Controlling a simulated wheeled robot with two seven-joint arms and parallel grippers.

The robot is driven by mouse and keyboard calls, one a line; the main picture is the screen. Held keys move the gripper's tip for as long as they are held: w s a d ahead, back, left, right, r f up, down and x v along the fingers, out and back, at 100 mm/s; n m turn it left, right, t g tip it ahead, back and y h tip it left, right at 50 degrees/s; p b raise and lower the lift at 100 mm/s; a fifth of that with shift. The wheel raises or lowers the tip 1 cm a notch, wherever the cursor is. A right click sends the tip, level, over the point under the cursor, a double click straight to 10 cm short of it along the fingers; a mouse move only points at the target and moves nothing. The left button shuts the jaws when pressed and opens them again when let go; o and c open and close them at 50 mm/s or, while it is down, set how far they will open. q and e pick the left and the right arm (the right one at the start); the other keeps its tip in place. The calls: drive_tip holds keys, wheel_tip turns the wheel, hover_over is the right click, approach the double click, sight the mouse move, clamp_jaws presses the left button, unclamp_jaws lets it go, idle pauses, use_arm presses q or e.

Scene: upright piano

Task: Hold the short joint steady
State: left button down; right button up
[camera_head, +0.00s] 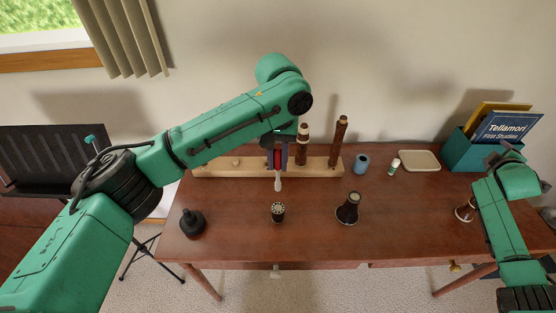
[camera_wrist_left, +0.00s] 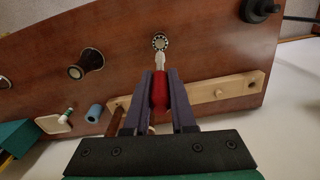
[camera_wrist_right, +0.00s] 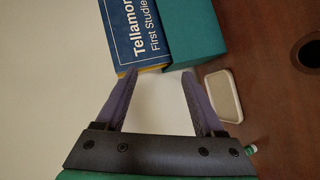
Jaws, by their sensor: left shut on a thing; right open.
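My left gripper (camera_wrist_left: 160,82) is shut on a red-handled tool (camera_wrist_left: 159,92) with a pale tip, pointing down over the table. The tool also shows in the head view (camera_head: 278,182), in front of the wooden stand. A short dark round piece with a ringed, dotted top (camera_head: 278,212) stands upright on the table, nearer me than the tip; it looks like the short joint. In the left wrist view, the tip lines up with this piece (camera_wrist_left: 160,41); I cannot tell whether they touch. My right gripper (camera_wrist_right: 160,105) is open and empty near the books at the right.
A wooden peg stand (camera_head: 225,169) holds two upright wooden joints (camera_head: 302,147) (camera_head: 338,143). A blue cylinder (camera_head: 361,165), a green-white tube (camera_head: 394,167), a cream tray (camera_head: 419,160) and a teal book box (camera_head: 476,153) are behind.

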drive_tip(key=w+a+r+m+t+y, duration=0.15)
drive_tip(key=w+a+r, duration=0.45)
drive_tip(key=a+r, duration=0.65)
drive_tip(key=w+a+r+m+t+y, duration=0.1)
drive_tip(key=w+a+r+t+y, duration=0.3)
drive_tip(key=a+r, duration=0.85)
drive_tip(key=n+g+y, duration=0.8)
drive_tip(key=g+y, duration=0.5)
drive_tip(key=y, duration=0.1)
approach(281, 214)
drive_tip(key=shift+w+d+f, duration=0.1)
drive_tip(key=shift+w+f, duration=0.7)
drive_tip(key=shift+f, duration=0.3)
drive_tip(key=shift+a+f, duration=0.1)
drive_tip(key=shift+a, duration=0.2)
drive_tip(key=x, duration=0.9)
drive_tip(key=shift+a+f, duration=0.1)
drive_tip(key=shift+a, duration=0.1)
